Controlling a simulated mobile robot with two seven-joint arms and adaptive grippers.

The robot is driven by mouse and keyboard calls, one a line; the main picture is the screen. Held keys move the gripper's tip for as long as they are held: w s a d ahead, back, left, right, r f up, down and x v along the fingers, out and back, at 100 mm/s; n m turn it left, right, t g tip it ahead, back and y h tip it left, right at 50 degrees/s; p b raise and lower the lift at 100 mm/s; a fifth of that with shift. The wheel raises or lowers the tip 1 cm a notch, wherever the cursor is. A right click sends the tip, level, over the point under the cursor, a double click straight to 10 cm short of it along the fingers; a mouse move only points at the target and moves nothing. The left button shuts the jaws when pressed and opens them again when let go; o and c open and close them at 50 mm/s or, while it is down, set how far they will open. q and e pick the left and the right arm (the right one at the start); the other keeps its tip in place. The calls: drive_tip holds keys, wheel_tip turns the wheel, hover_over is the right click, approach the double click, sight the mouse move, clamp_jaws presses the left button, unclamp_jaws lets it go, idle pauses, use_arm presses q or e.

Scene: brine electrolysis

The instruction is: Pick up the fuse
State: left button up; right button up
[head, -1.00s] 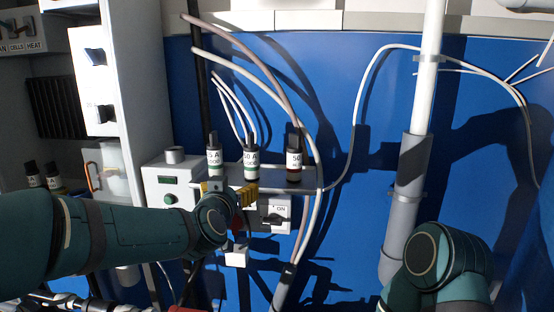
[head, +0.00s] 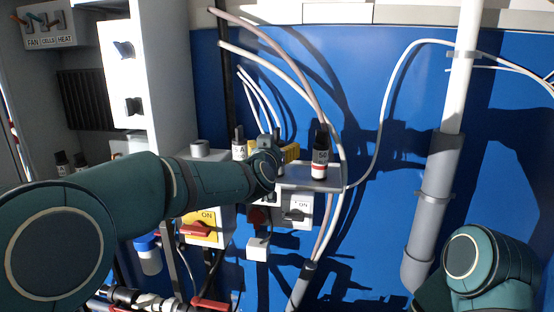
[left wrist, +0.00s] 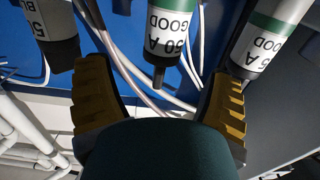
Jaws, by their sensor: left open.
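Three fuses with dark caps stand on a small grey shelf (head: 310,183). The middle fuse, labelled 50 A GOOD (left wrist: 168,38), has a green band. In the left wrist view it lies between the fingers of my left gripper (left wrist: 162,78), which is open and shows no clear contact. Another green-banded GOOD fuse (left wrist: 262,42) is at right there and shows partly in the head view (head: 239,148). The red-banded fuse (head: 320,158) is at right in the head view; its label starts BL (left wrist: 55,28) in the wrist view. My left gripper (head: 283,153) hides most of the middle fuse. My right gripper is out of view.
Cables (head: 330,105) hang close behind the shelf. Below it are a switch box (head: 298,212) marked ON and a yellow ON panel (head: 203,224). A grey pipe (head: 436,180) runs down at right. More dark-capped fuses (head: 62,163) stand in the left cabinet.

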sight(277, 140)
use_arm(q)
drive_tip(key=w, duration=0.5)
drive_tip(key=shift+d+r+p, duration=0.3)
drive_tip(key=shift+d+p, duration=0.1)
drive_tip(key=c, duration=1.4)
